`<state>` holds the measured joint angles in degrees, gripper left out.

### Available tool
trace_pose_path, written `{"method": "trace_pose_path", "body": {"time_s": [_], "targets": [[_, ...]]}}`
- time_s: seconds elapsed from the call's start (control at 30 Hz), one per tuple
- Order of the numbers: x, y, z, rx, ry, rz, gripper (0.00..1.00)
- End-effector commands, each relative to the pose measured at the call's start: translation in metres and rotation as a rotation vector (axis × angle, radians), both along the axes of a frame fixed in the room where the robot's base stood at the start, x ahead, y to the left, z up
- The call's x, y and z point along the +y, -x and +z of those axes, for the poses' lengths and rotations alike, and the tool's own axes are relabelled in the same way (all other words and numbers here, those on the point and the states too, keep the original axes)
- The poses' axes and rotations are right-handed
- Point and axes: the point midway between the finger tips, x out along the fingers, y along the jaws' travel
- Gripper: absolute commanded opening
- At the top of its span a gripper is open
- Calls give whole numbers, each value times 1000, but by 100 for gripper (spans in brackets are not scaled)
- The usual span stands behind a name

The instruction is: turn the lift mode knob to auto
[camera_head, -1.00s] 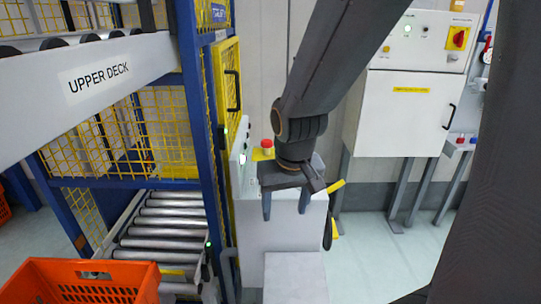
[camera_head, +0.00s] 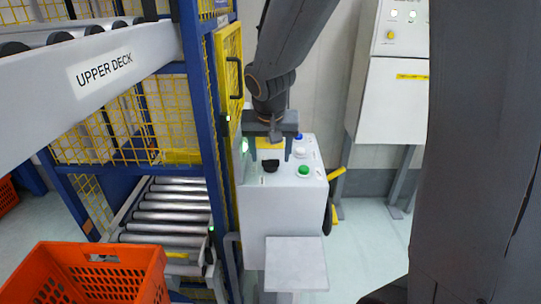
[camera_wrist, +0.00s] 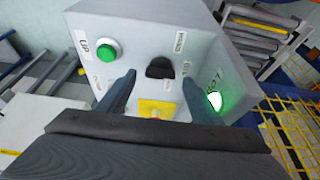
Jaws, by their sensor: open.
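The black lift mode knob (camera_head: 271,166) sits on top of a light grey control box (camera_head: 280,215). It also shows in the wrist view (camera_wrist: 160,67), beside a label that seems to read HAND; its pointing direction is unclear. My gripper (camera_head: 270,155) is open and empty, pointing down over the far part of the box top. In the wrist view the gripper's fingertips (camera_wrist: 160,78) lie on either side of the knob in the picture, but contact is not visible. The gripper body hides part of the panel.
A green button (camera_head: 304,170), a white button (camera_head: 299,152) and a yellow plate (camera_head: 268,143) share the box top. A blue post and yellow mesh door (camera_head: 230,80) stand close on the left. An orange tote (camera_head: 95,275) is at lower left.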

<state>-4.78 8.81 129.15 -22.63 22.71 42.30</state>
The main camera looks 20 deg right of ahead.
Motion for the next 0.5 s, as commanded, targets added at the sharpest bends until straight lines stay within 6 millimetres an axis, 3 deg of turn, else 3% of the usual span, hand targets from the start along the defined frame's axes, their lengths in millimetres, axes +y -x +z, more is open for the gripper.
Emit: {"method": "trace_pose_path", "body": {"time_s": [0.2, 0.5], "targets": [[-2, -5, -15, 2, 0, 1, 59], [-2, -6, -16, 0, 0, 1, 59]]}}
